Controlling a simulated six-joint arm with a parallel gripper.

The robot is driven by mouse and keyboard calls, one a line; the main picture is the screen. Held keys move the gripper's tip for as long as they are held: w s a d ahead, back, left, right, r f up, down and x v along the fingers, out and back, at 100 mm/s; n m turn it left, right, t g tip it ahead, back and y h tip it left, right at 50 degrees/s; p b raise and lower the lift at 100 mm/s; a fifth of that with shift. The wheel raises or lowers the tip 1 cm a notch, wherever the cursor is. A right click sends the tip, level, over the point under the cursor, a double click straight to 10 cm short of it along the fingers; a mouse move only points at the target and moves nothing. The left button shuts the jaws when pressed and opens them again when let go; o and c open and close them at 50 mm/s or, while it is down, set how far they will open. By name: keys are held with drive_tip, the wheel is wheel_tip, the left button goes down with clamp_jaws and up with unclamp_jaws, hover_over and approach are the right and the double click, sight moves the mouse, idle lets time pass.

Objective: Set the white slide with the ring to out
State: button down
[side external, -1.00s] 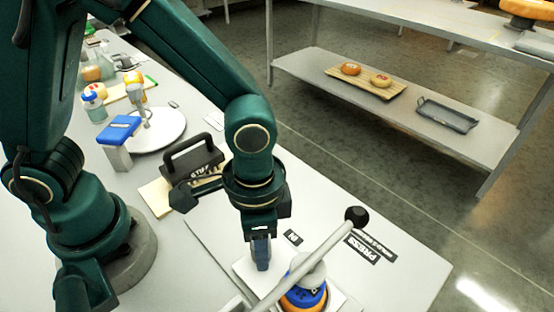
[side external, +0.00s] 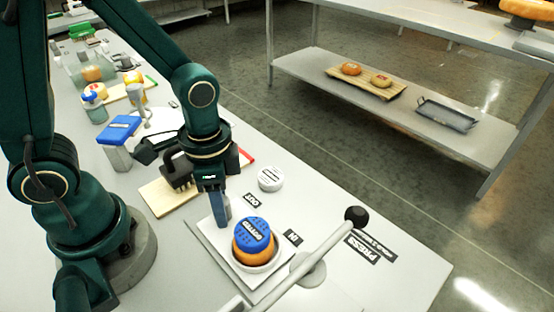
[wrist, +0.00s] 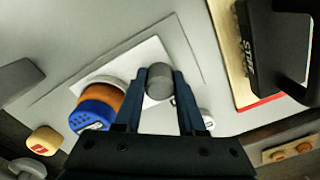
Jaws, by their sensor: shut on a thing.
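The white slide (side external: 212,243) lies flat on the press's base board, beside the OUT label (side external: 251,200); the IN label (side external: 292,238) is to its right. A white ring (side external: 262,269) on it surrounds the foot of an orange cheese (side external: 240,254) with a blue top (side external: 252,233). My gripper (side external: 222,218) is low at the slide's far left part. In the wrist view it is shut on a grey round knob (wrist: 159,82) standing on the slide (wrist: 133,60). The cheese (wrist: 108,98) is left of my fingers there.
The press lever with its black ball (side external: 355,216) slants over the board, right of the cheese. A black stamp (side external: 182,170) on a wooden board (side external: 157,198) stands close behind my gripper. A white round piece (side external: 271,178) is on the table beyond the OUT label.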

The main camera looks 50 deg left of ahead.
drive_tip(key=shift+w+a, duration=0.15)
drive_tip(key=shift+a, duration=0.55)
drive_tip(key=c, duration=0.5)
unclamp_jaws()
drive_tip(key=shift+r, duration=0.1)
drive_tip(key=shift+r, duration=2.5)
